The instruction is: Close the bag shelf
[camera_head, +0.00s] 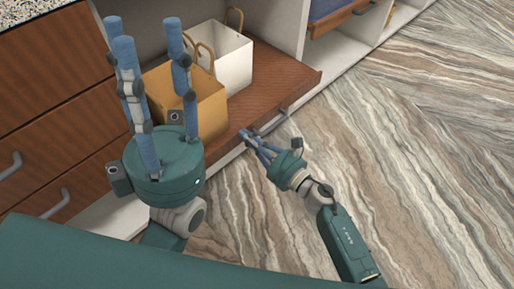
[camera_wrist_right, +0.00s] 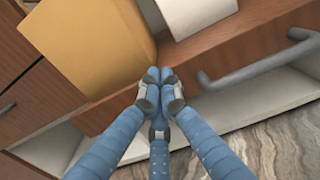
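The bag shelf (camera_head: 290,75) is a brown wooden pull-out board. It sticks out of the white cabinet, with a grey bar handle (camera_wrist_right: 255,68) on its front. An orange-tan paper bag (camera_head: 208,100) and a white paper bag (camera_head: 233,62) stand on it. My right gripper (camera_head: 246,133) has its blue fingers together, with nothing between them. Its fingertips are at the shelf's front, beside the handle; I cannot tell if they touch. My left gripper (camera_head: 145,30) points up with fingers spread and empty, in front of the tan bag in the head view, hiding part of it.
Wooden drawers (camera_head: 50,110) with grey handles stand at the left. Another compartment with a blue item (camera_head: 328,8) is at the upper right. The striped floor (camera_head: 400,130) right of the shelf is clear.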

